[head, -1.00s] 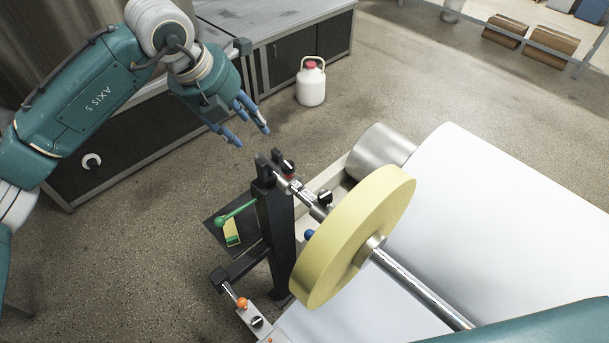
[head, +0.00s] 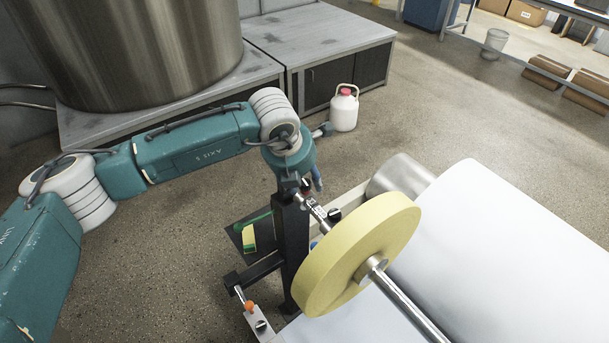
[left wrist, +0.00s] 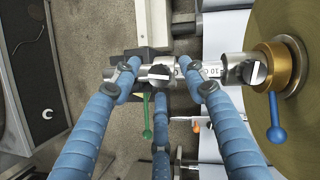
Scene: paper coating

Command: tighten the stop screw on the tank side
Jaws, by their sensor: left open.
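A silver shaft end (left wrist: 212,70) carries two black stop-screw knobs, each with a white line. One knob (left wrist: 158,72) lies between the blue fingers of my left gripper (left wrist: 164,78); the fingers are open around it, and I cannot tell whether they touch it. The other knob (left wrist: 259,73) sits farther right, by the brass collar (left wrist: 287,65) with its blue lever. In the head view my left gripper (head: 312,183) hangs over the shaft end at the black post (head: 292,245) and mostly hides the near knob. The other knob (head: 335,213) shows beside the yellow roll (head: 362,250).
The big steel tank (head: 130,50) stands at the back left on a grey bench. A white jug (head: 344,110) stands on the floor. A green lever (head: 257,218) juts from the post. White web (head: 480,240) fills the right. An orange-knobbed clamp (head: 250,306) is low in front.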

